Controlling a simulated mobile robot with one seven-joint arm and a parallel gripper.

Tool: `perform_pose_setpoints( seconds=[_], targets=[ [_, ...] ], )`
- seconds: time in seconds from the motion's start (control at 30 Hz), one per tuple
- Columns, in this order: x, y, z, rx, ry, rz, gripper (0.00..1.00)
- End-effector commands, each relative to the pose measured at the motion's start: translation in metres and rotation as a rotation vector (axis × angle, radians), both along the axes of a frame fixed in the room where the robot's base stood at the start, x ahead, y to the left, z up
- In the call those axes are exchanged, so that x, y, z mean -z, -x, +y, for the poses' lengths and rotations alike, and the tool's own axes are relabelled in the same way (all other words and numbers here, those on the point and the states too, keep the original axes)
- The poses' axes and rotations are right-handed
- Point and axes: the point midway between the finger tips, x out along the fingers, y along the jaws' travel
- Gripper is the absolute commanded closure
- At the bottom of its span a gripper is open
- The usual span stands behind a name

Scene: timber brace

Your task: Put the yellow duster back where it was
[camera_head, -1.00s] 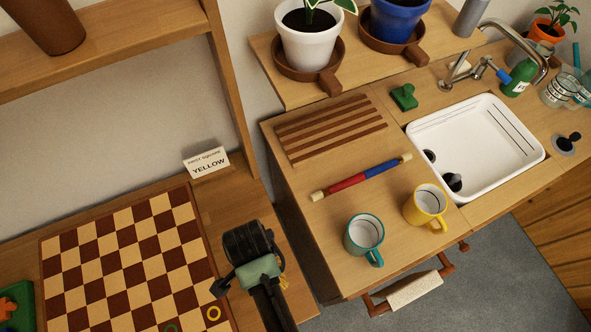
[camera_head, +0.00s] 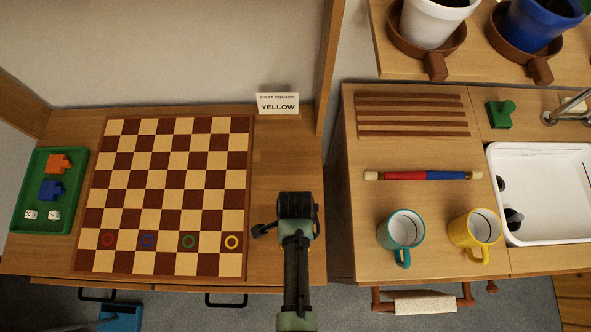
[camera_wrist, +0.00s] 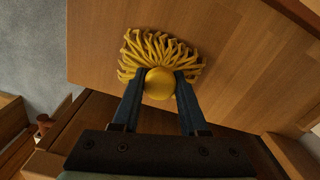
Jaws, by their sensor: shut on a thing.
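The yellow duster (camera_wrist: 160,58) shows in the wrist view, with a round yellow knob and a fan of yellow strands. My gripper (camera_wrist: 160,86) is shut on the knob, one finger on each side. The strands lie over or just above a wooden surface; I cannot tell whether they touch it. In the head view my gripper (camera_head: 297,205) is above the wooden desk (camera_head: 285,150), right of the checkerboard. There the duster is hidden behind my arm and gripper.
The checkerboard (camera_head: 170,190) with coloured rings and a green tray (camera_head: 48,190) are to the left. A "YELLOW" card (camera_head: 278,103) stands behind. Across a gap at right, a counter holds a teal mug (camera_head: 401,230), a yellow mug (camera_head: 475,232) and a red-blue rod (camera_head: 423,175).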

Motion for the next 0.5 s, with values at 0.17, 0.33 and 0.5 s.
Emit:
perform_pose_setpoints(
  seconds=[0.17, 0.33, 0.5],
  targets=[
    [-0.0007, -0.0003, 0.0000, 0.000, 0.000, -0.001, 1.00],
    [0.0034, 0.0000, -0.0001, 0.000, 0.000, 0.000, 0.55],
    [0.0025, 0.0000, -0.0001, 0.000, 0.000, 0.000, 0.27]
  ],
)
